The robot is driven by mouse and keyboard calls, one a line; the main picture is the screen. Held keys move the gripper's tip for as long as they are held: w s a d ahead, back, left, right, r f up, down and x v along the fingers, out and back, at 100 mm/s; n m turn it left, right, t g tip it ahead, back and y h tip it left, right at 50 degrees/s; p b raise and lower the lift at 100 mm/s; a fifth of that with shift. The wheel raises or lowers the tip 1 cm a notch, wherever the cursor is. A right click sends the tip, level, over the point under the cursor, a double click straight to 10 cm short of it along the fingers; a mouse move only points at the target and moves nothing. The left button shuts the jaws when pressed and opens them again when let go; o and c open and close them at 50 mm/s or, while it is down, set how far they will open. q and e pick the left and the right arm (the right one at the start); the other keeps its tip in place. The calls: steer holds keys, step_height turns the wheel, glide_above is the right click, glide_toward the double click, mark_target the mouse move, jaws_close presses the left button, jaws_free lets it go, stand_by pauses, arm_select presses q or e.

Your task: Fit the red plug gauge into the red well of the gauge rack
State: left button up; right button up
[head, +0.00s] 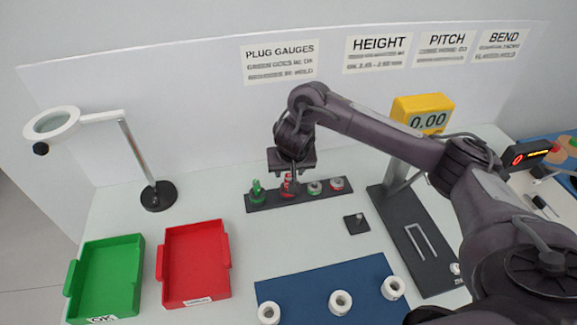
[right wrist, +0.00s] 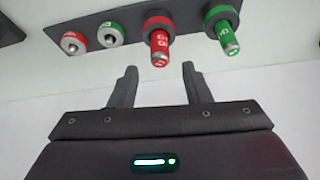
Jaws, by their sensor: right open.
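The dark gauge rack (head: 268,205) lies along the back of the bench. The red plug gauge (right wrist: 159,42) stands upright in it with a red collar at its base; it also shows under my gripper in the head view (head: 288,190). The green plug gauge (head: 257,190) stands beside it. Two short silver-topped pieces, one with a green ring (head: 315,188) and one with a red ring (head: 337,184), sit further along the rack. My right gripper (right wrist: 158,70) is open and empty, its fingers pointing at the red gauge's free end, apparently not touching it. My left gripper is out of view.
A green tray (head: 138,262) and a red tray (head: 226,240) lie front left, with a magnifier lamp (head: 158,196) behind. A blue mat (head: 300,290) holds several white rings. A height gauge (head: 422,240) stands right, and a small dark block (head: 355,225) lies before the rack.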

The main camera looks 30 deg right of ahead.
arm_select(q)
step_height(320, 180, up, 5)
steer(key=p, duration=0.3)
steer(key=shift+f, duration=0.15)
arm_select(e)
steer(key=v, duration=0.6)
steer(key=shift+s+r, duration=0.1)
